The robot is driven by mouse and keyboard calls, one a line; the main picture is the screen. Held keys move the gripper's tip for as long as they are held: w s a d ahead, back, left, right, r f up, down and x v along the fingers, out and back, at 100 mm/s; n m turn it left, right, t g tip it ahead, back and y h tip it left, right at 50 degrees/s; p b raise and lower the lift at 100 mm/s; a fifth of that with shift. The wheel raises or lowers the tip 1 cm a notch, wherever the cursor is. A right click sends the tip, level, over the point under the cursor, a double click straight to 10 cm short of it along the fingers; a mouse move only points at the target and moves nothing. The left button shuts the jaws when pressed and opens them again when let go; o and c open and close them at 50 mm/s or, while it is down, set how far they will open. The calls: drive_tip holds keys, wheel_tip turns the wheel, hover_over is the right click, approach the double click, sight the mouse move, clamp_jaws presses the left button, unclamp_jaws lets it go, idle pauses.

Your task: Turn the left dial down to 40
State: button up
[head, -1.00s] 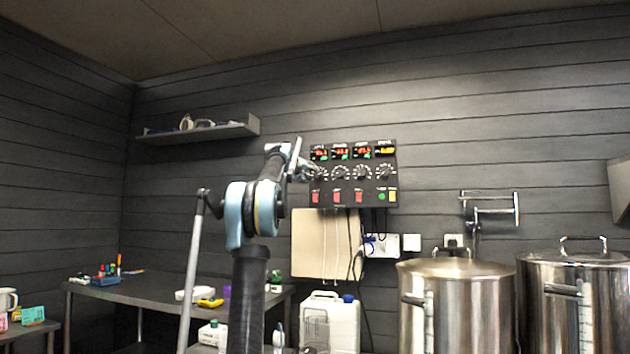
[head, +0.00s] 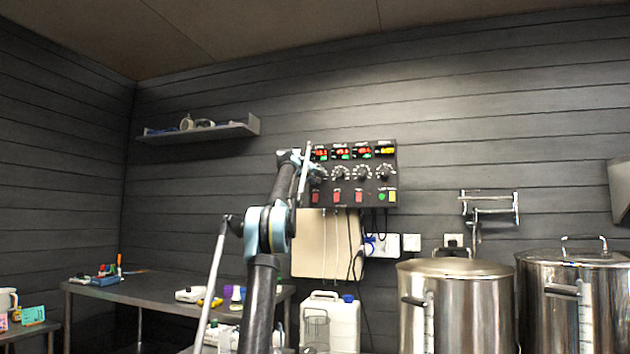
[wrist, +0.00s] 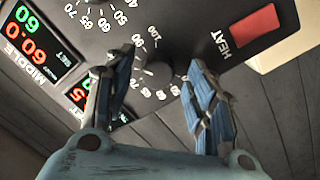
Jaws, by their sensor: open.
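The black control panel (head: 350,190) hangs on the back wall with a row of dials. My gripper (head: 316,171) is at its left end and hides the leftmost dial in the head view. In the wrist view that dial (wrist: 156,76) is a dark knob with a pale mark, ringed by white numbers, 100 among them. My gripper (wrist: 162,60) is open, one blue-padded finger on each side of the knob. I cannot tell whether the fingers touch it. The display beside this dial is partly hidden by a finger. The neighbouring MIDDLE display (wrist: 38,42) reads 60.0 and 60.
A red HEAT switch (wrist: 255,26) is close to the right finger. Cables and a pale board (head: 312,245) hang below the panel. Steel kettles (head: 455,300) stand at the right, and a cluttered bench (head: 140,290) stands at the left. A shelf (head: 200,133) is at upper left.

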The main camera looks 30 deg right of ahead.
drive_tip(key=shift+w+d, duration=0.2)
drive_tip(key=shift+d, duration=0.05)
drive_tip(key=c, duration=1.1)
drive_tip(key=shift+o, duration=0.2)
drive_tip(key=shift+n, duration=0.3)
